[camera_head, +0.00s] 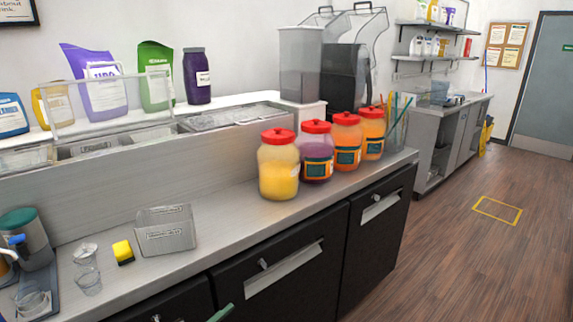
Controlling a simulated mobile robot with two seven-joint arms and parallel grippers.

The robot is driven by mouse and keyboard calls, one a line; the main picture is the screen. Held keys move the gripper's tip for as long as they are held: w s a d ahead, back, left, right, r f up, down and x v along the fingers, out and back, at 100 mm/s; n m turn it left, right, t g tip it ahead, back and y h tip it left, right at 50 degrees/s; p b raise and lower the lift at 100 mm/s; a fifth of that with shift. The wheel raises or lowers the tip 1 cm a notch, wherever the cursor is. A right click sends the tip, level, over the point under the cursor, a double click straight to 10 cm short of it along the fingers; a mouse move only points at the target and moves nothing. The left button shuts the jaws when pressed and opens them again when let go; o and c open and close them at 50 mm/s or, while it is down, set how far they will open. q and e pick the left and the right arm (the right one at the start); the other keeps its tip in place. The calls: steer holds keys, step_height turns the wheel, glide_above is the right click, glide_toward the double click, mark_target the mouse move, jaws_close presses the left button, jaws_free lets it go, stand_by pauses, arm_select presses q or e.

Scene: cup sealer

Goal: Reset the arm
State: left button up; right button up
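Neither of my grippers can be made out in the head view, and no arm of mine is clearly visible. A small green piece (222,313) pokes in at the bottom edge in front of the dark cabinets. I cannot tell what it belongs to.
A dark tray stands at left. The wooden floor (470,245) at right is open.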

arm_select(q)
steer(key=s+a+f+n+g+y, duration=0.1)
steer(key=s+a+f+n+y, duration=0.2)
steer(key=s+f, duration=0.3)
steer(key=s+a+f+n+g+y, duration=0.2)
steer(key=s+a+f+y, duration=0.2)
steer(key=s, duration=0.7)
steer(key=s+a+f+n+g+y, duration=0.2)
steer(key=s+a+f+n+y, duration=0.1)
steer(key=s+f, duration=0.5)
steer(key=shift+s+a+f+n+y, duration=0.15)
steer(key=shift+s+a+n+y, duration=0.25)
steer(key=shift+y, duration=0.5)
steer(key=shift+s, duration=0.1)
